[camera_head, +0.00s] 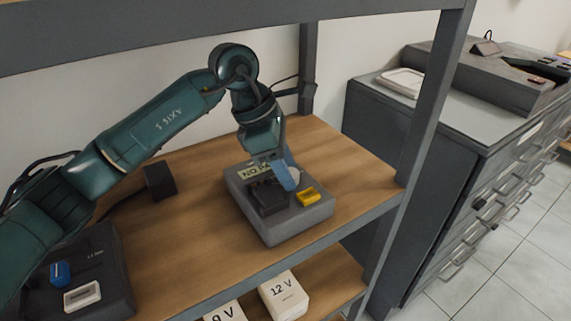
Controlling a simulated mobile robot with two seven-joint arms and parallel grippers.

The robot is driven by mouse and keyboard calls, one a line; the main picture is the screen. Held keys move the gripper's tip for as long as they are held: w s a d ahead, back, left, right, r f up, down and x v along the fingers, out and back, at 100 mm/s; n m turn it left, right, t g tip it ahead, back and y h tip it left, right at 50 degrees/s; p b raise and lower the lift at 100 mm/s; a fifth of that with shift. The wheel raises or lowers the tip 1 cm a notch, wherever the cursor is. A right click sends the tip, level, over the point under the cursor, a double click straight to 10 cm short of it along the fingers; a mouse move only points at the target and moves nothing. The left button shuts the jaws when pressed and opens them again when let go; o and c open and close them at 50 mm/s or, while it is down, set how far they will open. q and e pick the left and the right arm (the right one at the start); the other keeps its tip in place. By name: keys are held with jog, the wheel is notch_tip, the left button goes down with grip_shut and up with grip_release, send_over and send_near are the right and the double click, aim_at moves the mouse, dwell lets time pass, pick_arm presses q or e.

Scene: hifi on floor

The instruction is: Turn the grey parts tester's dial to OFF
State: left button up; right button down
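The grey parts tester (283,229) sits on the wooden shelf, near its front edge. Its top carries a display reading "NO PA…" (252,171), partly covered, a raised black block (268,198) and a yellow part (308,195). My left gripper (287,179) points down at the back of the tester's top, behind the yellow part. A blue finger shows there, over or against a pale rounded piece that may be the dial. The dial's setting is hidden, and I cannot tell whether the fingers touch it or how far apart they are. My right gripper is out of view.
A black device (104,262) with a blue knob (61,273) stands at the left of the shelf (185,255). A small black box (160,180) stands behind. White boxes marked 12 V (284,295) and 9 V (224,313) are below. A rack post (425,120) rises at right.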

pick_arm(q)
jog(key=c, duration=0.7)
jog(key=shift+o, duration=0.2)
